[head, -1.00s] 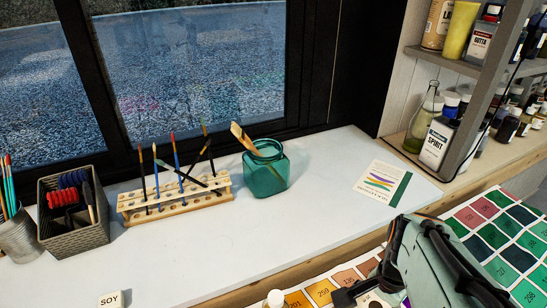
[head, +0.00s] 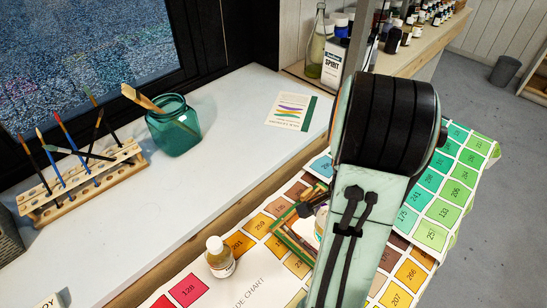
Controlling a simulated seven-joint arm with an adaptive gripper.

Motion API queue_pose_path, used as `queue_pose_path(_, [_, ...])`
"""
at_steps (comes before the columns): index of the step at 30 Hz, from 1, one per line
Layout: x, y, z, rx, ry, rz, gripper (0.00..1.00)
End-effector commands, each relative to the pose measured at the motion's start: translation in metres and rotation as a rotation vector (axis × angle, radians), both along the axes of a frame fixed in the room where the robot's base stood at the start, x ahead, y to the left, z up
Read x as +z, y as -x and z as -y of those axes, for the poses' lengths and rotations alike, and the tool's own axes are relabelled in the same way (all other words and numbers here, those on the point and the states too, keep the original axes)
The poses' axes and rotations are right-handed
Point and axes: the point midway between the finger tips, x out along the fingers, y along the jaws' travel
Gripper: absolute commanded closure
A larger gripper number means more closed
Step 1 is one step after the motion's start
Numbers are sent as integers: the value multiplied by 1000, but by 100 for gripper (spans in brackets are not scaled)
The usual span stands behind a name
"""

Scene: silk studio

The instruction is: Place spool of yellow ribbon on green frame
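A green-edged frame (head: 283,219) lies on the colour chart just left of my arm in the head view, and my arm covers its right part. A pale rounded thing with some yellow (head: 321,222) shows at the arm's edge over the frame. I cannot tell whether it is the spool of yellow ribbon. My arm's large black joint and pale green link fill the right middle of the view. My gripper is hidden, so its fingers and anything in them do not show.
A white-capped bottle (head: 219,257) stands on the colour chart (head: 253,283), left of the frame. A teal jar with brushes (head: 174,132), a wooden brush rack (head: 92,187) and a printed card (head: 291,110) are on the white sill (head: 205,190). Bottles fill the back shelf.

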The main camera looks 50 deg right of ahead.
Motion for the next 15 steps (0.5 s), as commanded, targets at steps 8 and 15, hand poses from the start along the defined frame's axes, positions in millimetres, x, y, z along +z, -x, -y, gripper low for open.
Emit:
queue_pose_path(8, [-49,-19,38,-1,-1,0,65])
queue_pose_path(15, [-72,-24,47,0,-3,-2,65])
